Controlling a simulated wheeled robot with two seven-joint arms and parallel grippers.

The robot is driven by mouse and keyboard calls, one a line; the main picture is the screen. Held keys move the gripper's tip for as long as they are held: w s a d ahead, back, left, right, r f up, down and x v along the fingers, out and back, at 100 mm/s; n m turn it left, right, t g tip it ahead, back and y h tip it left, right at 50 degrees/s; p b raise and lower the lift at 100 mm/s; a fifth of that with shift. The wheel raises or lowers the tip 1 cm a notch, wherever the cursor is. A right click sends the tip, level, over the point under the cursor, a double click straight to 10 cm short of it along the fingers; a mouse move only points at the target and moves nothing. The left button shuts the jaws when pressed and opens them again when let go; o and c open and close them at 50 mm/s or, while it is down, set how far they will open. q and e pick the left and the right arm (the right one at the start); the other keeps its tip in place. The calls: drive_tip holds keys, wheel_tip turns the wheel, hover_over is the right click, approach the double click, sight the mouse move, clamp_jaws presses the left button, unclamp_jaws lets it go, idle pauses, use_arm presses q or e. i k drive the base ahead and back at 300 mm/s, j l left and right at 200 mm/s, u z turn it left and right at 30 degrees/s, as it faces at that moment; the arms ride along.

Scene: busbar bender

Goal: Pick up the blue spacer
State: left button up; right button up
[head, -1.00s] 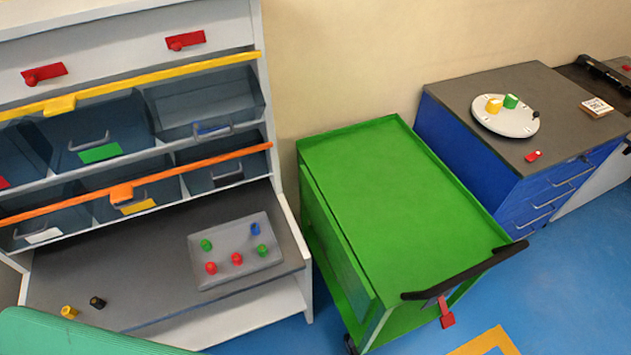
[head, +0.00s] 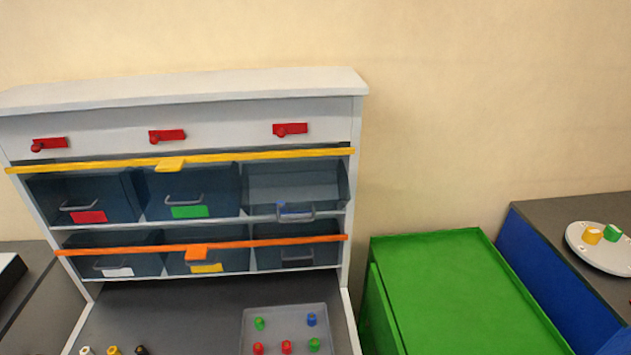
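The blue spacer (head: 311,320) stands at the back right of a grey tray (head: 249,335) on the shelf unit's dark worktop. Green spacers (head: 259,324) and red spacers (head: 286,347) stand on the same tray. The tray's front edge is cut off by the bottom of the head view. Neither of my grippers shows in the head view.
The shelf unit (head: 355,120) holds bins behind a yellow bar (head: 240,156) and an orange bar (head: 290,242). A green cart (head: 460,290) stands to the right. A round white plate (head: 590,255) with yellow and green pieces sits on the far-right cabinet.

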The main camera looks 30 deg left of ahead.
sight(310, 317)
drive_tip(key=u, duration=1.05)
